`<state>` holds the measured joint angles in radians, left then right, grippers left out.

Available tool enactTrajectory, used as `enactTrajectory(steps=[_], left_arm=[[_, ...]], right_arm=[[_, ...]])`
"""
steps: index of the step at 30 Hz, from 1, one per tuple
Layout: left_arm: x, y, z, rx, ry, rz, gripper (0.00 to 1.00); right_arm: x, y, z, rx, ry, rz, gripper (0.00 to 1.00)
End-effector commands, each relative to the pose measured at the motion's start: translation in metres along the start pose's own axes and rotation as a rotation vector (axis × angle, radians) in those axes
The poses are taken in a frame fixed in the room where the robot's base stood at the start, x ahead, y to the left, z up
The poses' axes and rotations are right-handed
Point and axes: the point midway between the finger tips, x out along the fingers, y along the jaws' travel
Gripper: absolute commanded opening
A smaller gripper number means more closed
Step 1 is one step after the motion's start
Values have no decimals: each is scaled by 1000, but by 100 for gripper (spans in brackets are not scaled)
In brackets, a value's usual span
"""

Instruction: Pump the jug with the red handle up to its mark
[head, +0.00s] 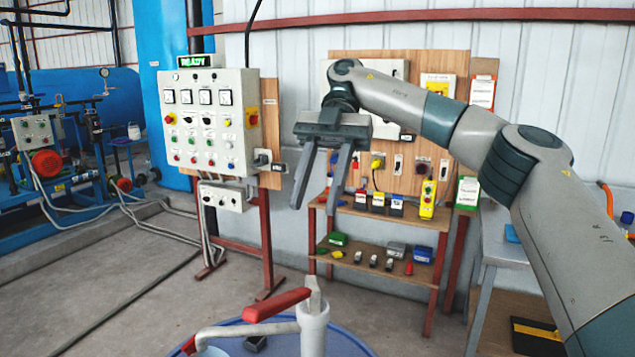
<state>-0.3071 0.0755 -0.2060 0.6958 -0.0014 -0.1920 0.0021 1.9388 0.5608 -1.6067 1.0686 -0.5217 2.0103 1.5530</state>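A hand pump (314,328) with a pale body stands at the bottom centre on a blue drum (352,343). Its red lever (278,304) points left and slightly down. Its pale spout (252,330) bends down at the left. Under the spout's end, the top of a pale jug (212,352) shows at the bottom edge, with a small red part (188,345) beside it that may be its handle. The jug's mark and liquid level are out of view. My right gripper (315,208) is open and empty, fingers down, above and apart from the lever. My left gripper is not in view.
A control cabinet (209,120) with a lit READY sign hangs on a red stand at the left. A wooden rack (375,225) with several small devices stands behind my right gripper. A metal table (505,250) is at the right. The floor at left is mostly clear.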

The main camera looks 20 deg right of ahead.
Motion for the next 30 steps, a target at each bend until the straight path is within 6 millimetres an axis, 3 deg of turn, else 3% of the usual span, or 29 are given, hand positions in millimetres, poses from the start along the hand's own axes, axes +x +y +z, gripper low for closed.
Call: enactTrajectory(steps=[6,20,26,30], left_arm=[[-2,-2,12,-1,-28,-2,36],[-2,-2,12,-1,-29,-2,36],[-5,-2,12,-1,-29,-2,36],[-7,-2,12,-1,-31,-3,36]], right_arm=[[-4,0,0,0,-2,1,36],[-4,5,-4,-7,10,20,36],[-6,40,-30,-46,87,142,36],[-16,83,-68,-81,203,305,36]])
